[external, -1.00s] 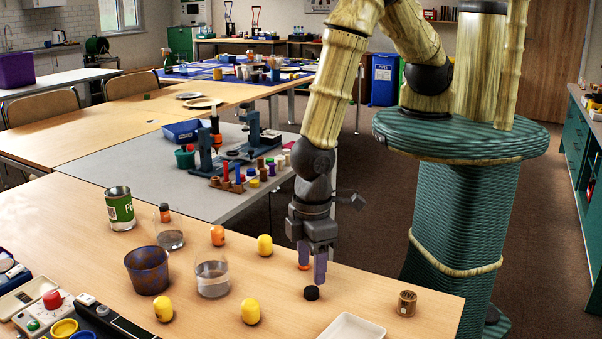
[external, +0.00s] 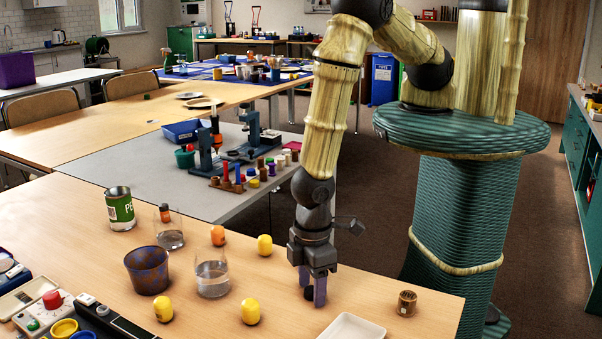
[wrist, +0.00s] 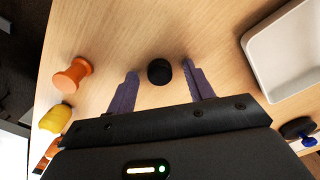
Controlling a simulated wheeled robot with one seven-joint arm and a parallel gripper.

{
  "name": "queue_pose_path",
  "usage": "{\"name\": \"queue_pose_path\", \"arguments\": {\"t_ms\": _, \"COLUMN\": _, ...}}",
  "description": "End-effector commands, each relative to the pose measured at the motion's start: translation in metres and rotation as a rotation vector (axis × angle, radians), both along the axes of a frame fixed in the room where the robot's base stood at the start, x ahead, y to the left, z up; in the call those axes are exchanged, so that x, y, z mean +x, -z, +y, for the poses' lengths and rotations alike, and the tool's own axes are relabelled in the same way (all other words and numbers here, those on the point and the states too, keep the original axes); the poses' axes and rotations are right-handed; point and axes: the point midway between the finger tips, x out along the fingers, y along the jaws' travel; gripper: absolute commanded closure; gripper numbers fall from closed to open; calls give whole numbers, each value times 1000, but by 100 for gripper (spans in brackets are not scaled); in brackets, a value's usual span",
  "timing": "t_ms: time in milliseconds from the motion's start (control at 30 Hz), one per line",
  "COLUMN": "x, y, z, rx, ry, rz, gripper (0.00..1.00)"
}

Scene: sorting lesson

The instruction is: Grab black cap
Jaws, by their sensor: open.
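The black cap (wrist: 159,71) is a small round dark piece on the wooden table. In the wrist view it lies between my two finger tips, with a gap on each side. In the external view the cap (external: 309,293) shows partly, between the purple fingers. My gripper (wrist: 160,77) is open and empty, pointing down at the cap; it also shows in the external view (external: 312,290), low over the table. Whether the fingertips touch the table I cannot tell.
A white tray (external: 347,320) stands close by my gripper at the table's front edge. An orange piece (wrist: 73,75) and a yellow piece (wrist: 55,119) lie to the left in the wrist view. A glass (external: 212,282) and a brown spool (external: 406,304) stand on the table.

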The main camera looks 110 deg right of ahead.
Motion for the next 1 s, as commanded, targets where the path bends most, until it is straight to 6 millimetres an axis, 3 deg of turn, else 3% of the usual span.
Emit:
{"name": "queue_pose_path", "arguments": {"t_ms": 367, "x": 0, "y": 0, "z": 0, "rx": 0, "ry": 0, "rz": 1, "gripper": 48}}
{"name": "queue_pose_path", "arguments": {"t_ms": 600, "x": 0, "y": 0, "z": 0, "rx": 0, "ry": -1, "rz": 1, "gripper": 95}}
{"name": "queue_pose_path", "arguments": {"t_ms": 1000, "x": 0, "y": 0, "z": 0, "rx": 0, "ry": -1, "rz": 1, "gripper": 97}}
